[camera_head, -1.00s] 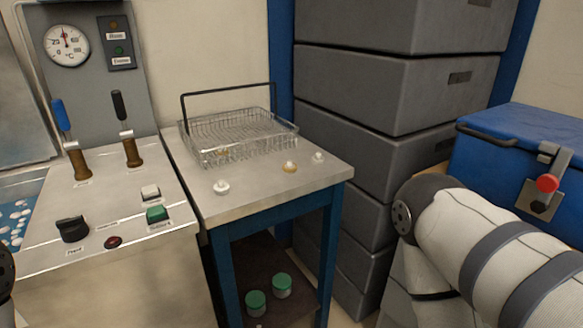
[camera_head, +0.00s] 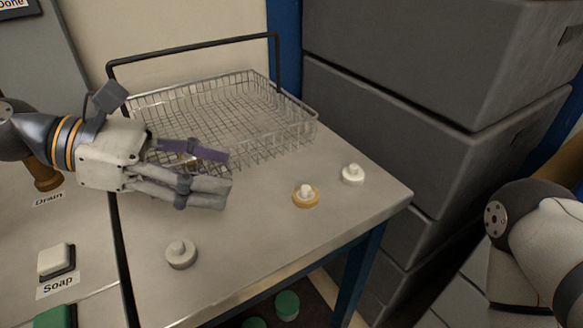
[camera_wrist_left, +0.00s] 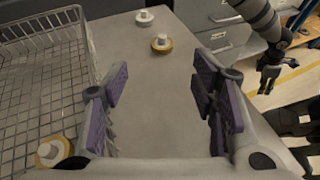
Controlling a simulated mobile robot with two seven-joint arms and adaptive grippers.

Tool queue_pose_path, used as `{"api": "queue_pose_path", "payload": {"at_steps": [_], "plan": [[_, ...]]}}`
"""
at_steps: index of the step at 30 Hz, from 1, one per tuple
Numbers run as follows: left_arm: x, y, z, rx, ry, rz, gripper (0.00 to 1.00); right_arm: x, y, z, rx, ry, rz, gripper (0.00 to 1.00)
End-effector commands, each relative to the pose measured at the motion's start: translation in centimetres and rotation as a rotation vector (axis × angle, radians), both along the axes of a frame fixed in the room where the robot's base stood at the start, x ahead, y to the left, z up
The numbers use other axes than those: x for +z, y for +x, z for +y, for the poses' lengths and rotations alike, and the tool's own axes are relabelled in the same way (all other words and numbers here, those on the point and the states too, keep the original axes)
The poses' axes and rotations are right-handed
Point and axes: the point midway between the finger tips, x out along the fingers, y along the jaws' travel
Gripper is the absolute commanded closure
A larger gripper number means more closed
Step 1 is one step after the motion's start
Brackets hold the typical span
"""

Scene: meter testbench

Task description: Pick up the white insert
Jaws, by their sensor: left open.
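A white insert (camera_head: 353,175) with a round base and a raised knob stands near the right edge of the table; it also shows at the top of the left wrist view (camera_wrist_left: 144,18). Another off-white insert (camera_head: 181,255) stands near the front edge. A yellow-ringed insert (camera_head: 306,196) is between them in the head view, and shows in the left wrist view (camera_wrist_left: 161,44). My left gripper (camera_head: 230,175) is open and empty above the table, left of the yellow-ringed insert. In the left wrist view, my right gripper (camera_wrist_left: 268,78) hangs beyond the table, its jaws unclear.
Another yellow-ringed insert (camera_wrist_left: 55,151) shows within the basket area. Grey drawers (camera_head: 400,120) rise behind on the right. The control panel with a Soap button (camera_head: 56,261) is at left.

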Motion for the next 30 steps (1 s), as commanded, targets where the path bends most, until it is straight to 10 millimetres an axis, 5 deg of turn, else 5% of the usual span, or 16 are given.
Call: {"api": "queue_pose_path", "payload": {"at_steps": [21,29,30], "plan": [[-4.1,2.2,-10.5,0.002,-0.001,0.004,0.47,-1.6,-1.6,-0.1,0.001,-0.001,0.051,0.6],[-4.2,2.3,-10.9,0.004,-0.003,0.002,0.47,-1.6,-1.6,-0.1,0.001,-0.001,0.051,0.6],[-4.2,2.3,-10.9,0.004,-0.003,0.002,0.56,-1.6,-1.6,-0.1,0.001,-0.001,0.051,0.6]]}}
